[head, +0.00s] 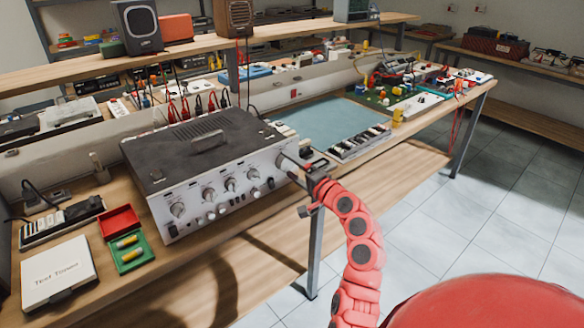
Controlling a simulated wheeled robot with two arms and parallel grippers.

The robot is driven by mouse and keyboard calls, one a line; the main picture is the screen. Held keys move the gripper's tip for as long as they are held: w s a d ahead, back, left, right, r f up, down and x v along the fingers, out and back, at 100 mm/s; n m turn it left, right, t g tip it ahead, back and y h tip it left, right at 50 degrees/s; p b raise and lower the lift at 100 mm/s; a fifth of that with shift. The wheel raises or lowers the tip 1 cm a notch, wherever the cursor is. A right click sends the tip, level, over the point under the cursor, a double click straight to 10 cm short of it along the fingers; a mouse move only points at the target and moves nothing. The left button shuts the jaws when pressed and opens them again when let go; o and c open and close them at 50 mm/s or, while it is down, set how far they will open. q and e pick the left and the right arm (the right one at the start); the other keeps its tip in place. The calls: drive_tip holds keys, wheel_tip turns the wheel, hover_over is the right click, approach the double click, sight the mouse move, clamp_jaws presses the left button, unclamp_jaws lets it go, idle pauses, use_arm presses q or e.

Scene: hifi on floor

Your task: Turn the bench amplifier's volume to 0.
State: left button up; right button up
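The bench amplifier (196,140) is a dark-topped box with a silver front panel, standing on the wooden workbench. Several small knobs (230,184) and switches run along its front. My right gripper (287,166) comes in from the lower right on a red, jointed arm. Its two dark fingertips are apart, one above the other, at the right end of the front panel. The volume setting is too small to read. My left gripper is not in view.
The workbench (200,262) has bare wood in front of the amplifier. A white "Test Tones" box (57,272), red and green trays (119,221) and a power strip (62,222) lie to the left. A blue-green mat (330,122) lies right of the amplifier. A shelf (190,58) with speakers runs behind.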

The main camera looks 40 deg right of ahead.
drive_tip(key=shift+s, duration=0.1)
drive_tip(key=s+d+b, duration=0.1)
drive_tip(key=s, duration=1.6)
drive_tip(key=shift+d, duration=0.15)
